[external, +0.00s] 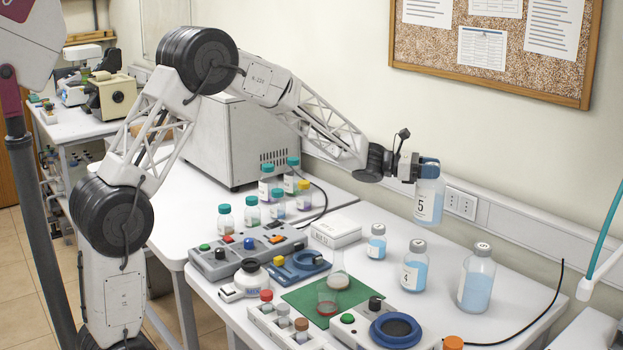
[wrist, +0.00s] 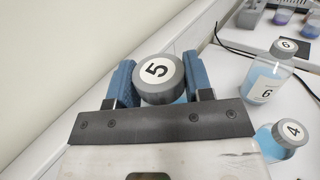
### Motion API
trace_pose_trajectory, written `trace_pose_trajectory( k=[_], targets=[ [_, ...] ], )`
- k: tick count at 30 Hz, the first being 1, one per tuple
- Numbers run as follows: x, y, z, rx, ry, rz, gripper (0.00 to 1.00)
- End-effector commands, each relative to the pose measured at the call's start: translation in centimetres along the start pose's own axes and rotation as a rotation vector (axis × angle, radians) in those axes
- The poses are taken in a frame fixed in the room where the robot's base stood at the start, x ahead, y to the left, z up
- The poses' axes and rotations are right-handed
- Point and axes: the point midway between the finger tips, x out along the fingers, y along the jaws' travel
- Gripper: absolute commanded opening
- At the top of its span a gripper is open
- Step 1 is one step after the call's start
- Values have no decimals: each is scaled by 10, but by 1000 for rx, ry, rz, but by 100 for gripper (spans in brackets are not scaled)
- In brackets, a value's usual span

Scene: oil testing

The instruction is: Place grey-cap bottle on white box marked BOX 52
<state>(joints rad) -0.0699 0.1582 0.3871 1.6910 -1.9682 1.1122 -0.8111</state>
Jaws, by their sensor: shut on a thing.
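My gripper (external: 428,166) is shut on a clear grey-cap bottle (external: 429,203) labelled 5 with pale blue liquid. The bottle hangs upright in the air above the right part of the table, near the wall. In the wrist view, the blue fingers of my gripper (wrist: 158,84) sit on both sides of the grey cap (wrist: 158,72) marked 5. A white box (external: 335,231) with small print on its front lies on the table, below and left of the held bottle. The box does not show clearly in the wrist view.
Several grey-cap bottles with blue liquid, such as one at the right (external: 477,281), stand below the held bottle. Teal-cap bottles (external: 267,185) stand behind the grey button panel (external: 246,252). A green mat (external: 298,298) with glassware lies in front. The wall carries a socket (external: 460,202).

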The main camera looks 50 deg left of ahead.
Motion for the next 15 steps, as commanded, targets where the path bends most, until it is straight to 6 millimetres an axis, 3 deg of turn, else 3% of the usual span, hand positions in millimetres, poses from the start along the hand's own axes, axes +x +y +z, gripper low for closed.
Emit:
trace_pose_trajectory(
  k=[4,15],
  targets=[
    [0,0,22,3,-2,1,0],
    [-3,0,46,1,-1,1,0]
  ],
)
